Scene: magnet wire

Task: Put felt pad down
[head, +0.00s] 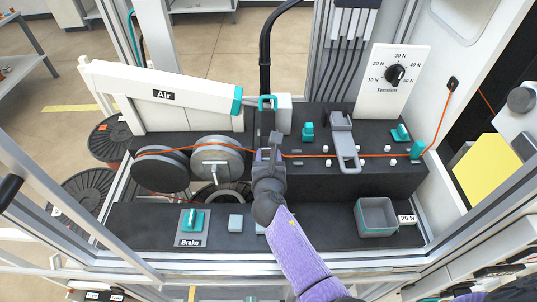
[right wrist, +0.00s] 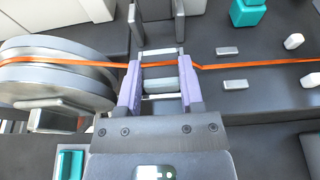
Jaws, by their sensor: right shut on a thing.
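My right gripper (head: 268,153) reaches in from the front, over the wire line left of the raised black block. In the right wrist view its purple fingers (right wrist: 160,80) are shut on a small pale grey pad (right wrist: 160,76). The orange wire (right wrist: 245,65) crosses the view at the pad and fingers; I cannot tell whether the pad touches it. In the head view the wire (head: 310,156) runs from the spools to the right, and the held pad is mostly hidden by the gripper. My left gripper is not in view.
A teal Brake switch (head: 193,220), a pale grey block (head: 236,223) and an open grey bin (head: 377,216) by a 20 N label stand on the front ledge. A white Air arm (head: 165,95) lies behind the spools. A grey lever clamp (head: 344,142) stands right of my gripper.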

